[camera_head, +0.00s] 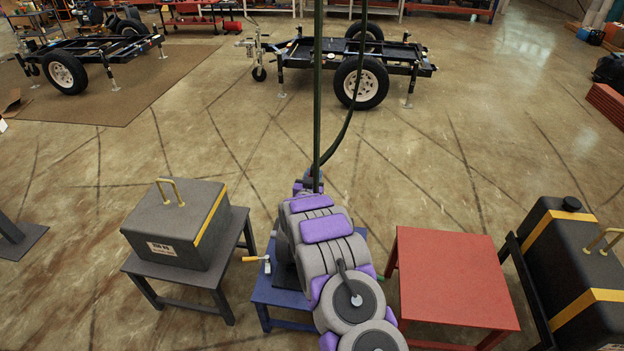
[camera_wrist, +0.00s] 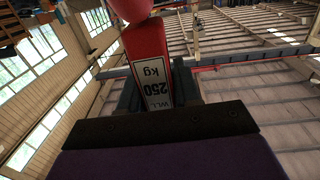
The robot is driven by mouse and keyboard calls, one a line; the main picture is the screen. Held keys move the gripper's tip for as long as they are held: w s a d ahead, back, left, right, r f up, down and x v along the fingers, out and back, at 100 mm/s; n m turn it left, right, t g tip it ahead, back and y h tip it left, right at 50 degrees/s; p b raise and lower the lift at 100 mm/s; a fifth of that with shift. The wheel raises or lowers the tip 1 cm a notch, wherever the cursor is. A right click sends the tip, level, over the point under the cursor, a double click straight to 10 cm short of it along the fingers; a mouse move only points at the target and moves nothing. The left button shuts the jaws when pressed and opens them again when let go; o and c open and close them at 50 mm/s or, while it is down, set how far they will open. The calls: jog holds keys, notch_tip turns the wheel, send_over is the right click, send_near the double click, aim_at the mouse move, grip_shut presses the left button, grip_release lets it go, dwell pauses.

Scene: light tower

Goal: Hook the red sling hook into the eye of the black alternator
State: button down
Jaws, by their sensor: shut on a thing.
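In the wrist view the red sling hook (camera_wrist: 146,58), with a white "WLL 250 kg" label, stands between the dark jaws of my gripper (camera_wrist: 158,85), which is shut on it. In the head view my own arm hides the hook and the jaws. A dark box (camera_head: 170,228) with a yellow stripe, a label and a brass-coloured eye on top sits on the left table. A black box (camera_head: 571,262) with yellow bands, a cap and a similar eye stands at the right edge. I cannot tell which is the alternator. No eye shows in the wrist view.
A dark green sling (camera_head: 318,100) hangs down to my gripper, with a slack loop beside it. A blue table (camera_head: 268,290) with a yellow-handled part is partly behind my arm. A red table (camera_head: 455,275) is bare. Trailers (camera_head: 345,65) stand beyond open floor.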

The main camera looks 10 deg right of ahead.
jog(key=shift+x, duration=2.1)
jog(key=shift+r, duration=0.15)
jog(key=shift+f, duration=0.8)
jog(key=c, duration=1)
grip_release()
jog(key=shift+c, duration=0.2)
jog(key=o, duration=0.3)
jog(key=shift+f, duration=0.1)
jog(key=shift+s, duration=0.1)
